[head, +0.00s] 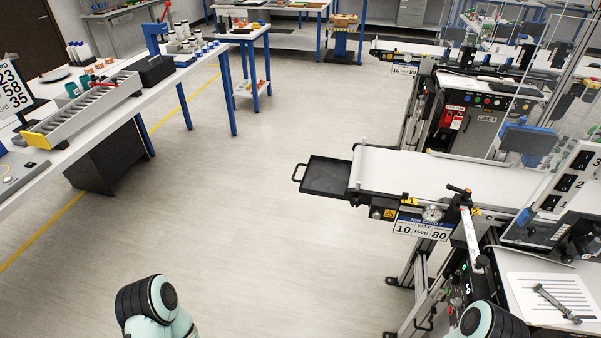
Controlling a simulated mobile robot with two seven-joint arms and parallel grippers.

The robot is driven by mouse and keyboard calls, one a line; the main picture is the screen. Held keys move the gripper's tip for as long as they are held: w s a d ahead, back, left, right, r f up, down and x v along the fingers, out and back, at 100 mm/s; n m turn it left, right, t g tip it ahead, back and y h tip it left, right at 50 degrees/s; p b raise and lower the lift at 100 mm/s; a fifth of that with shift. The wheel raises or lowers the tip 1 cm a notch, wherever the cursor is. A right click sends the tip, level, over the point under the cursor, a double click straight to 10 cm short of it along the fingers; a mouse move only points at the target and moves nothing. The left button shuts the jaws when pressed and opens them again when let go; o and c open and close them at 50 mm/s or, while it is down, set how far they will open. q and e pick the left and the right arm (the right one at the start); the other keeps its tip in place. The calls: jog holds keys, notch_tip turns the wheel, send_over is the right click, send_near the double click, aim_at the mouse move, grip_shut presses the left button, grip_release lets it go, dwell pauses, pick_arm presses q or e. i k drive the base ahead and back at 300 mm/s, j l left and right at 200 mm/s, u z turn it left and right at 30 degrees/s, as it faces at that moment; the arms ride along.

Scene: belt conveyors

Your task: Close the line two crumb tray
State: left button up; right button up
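A black crumb tray (327,177) sticks out from the left end of a white belt conveyor (420,170) at the middle right. Its handle (298,173) is a thin loop on the tray's left side. The tray is pulled out, with its dark inside showing. Parts of my two arms show at the bottom edge, one left of centre and one at the right. Neither gripper is in view.
Another conveyor (420,50) stands behind, with a cabinet marked LINE 1 (487,117) below it. A white workbench (110,120) with a long metal tray (84,108) is at the left. A wrench (556,303) lies on paper at lower right. The middle floor is clear.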

aim_at(329, 178)
jog(key=j+z, duration=0.4)
jog(key=j, duration=0.65)
jog(key=i+j+z, duration=0.2)
jog(key=j, duration=0.2)
jog(key=j+z, duration=0.2)
jog(key=j, duration=0.25)
jog(key=i, duration=0.25)
